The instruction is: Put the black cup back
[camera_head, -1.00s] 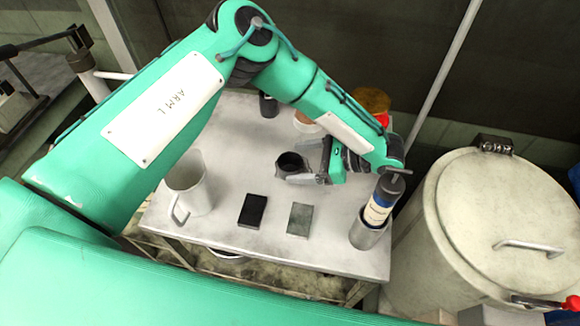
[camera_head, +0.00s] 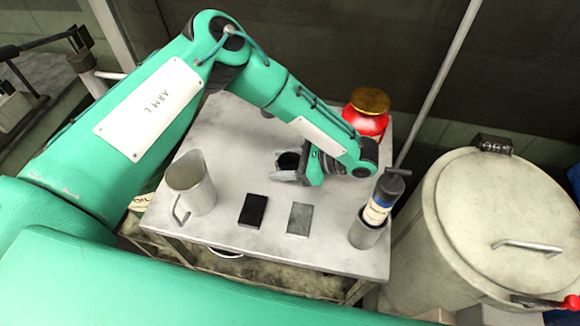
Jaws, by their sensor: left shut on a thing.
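The black cup (camera_head: 288,161) is on or just above the white table (camera_head: 240,135), behind the two flat blocks. My left gripper (camera_head: 291,172) is shut on the cup, with its jaws at the cup's sides; the arm reaches over the table from the left and back. The gap between the cup's base and the tabletop cannot be made out. My right gripper is not in view.
A grey metal jug (camera_head: 190,184) stands at the table's left. A black block (camera_head: 253,210) and a grey-green block (camera_head: 299,218) lie in front. A dark cylinder in a metal holder (camera_head: 368,232) stands at the right corner. A red jar (camera_head: 367,115) stands behind. A large lidded drum (camera_head: 470,225) is at right.

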